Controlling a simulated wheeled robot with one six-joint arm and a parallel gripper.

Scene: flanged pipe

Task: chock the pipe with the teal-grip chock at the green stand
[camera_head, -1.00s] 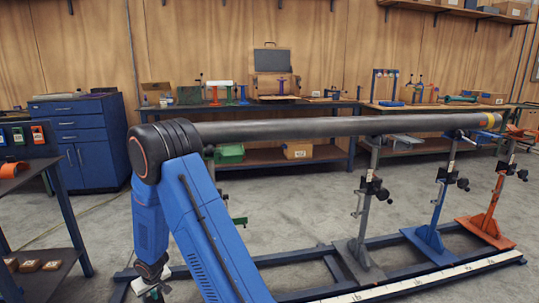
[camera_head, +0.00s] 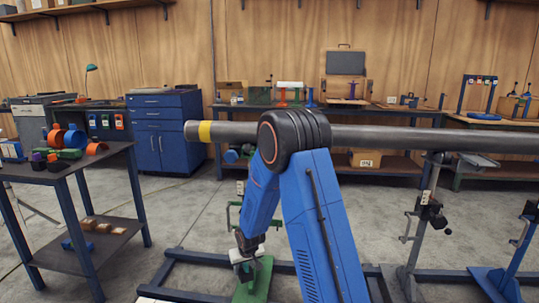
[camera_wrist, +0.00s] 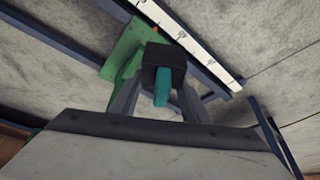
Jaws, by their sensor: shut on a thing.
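The teal-grip chock (camera_wrist: 163,60) is a dark block with a teal grip, held between the fingers of my gripper (camera_wrist: 160,100) in the wrist view. In the head view my gripper (camera_head: 246,268) hangs low, below the pipe, in front of the green stand (camera_head: 258,283). The chock cannot be made out clearly there. The green stand's base also shows beyond the chock in the wrist view (camera_wrist: 122,48). The long grey pipe (camera_head: 390,138) lies level across the head view, with a yellow band near its left end. My arm hides part of the pipe and the stand.
A grey stand (camera_head: 412,265) and a blue stand (camera_head: 500,280) are to the right on dark blue floor rails (camera_head: 200,257). A dark cart (camera_head: 75,168) with coloured parts stands at left. A white measuring strip (camera_wrist: 190,42) runs along the floor frame.

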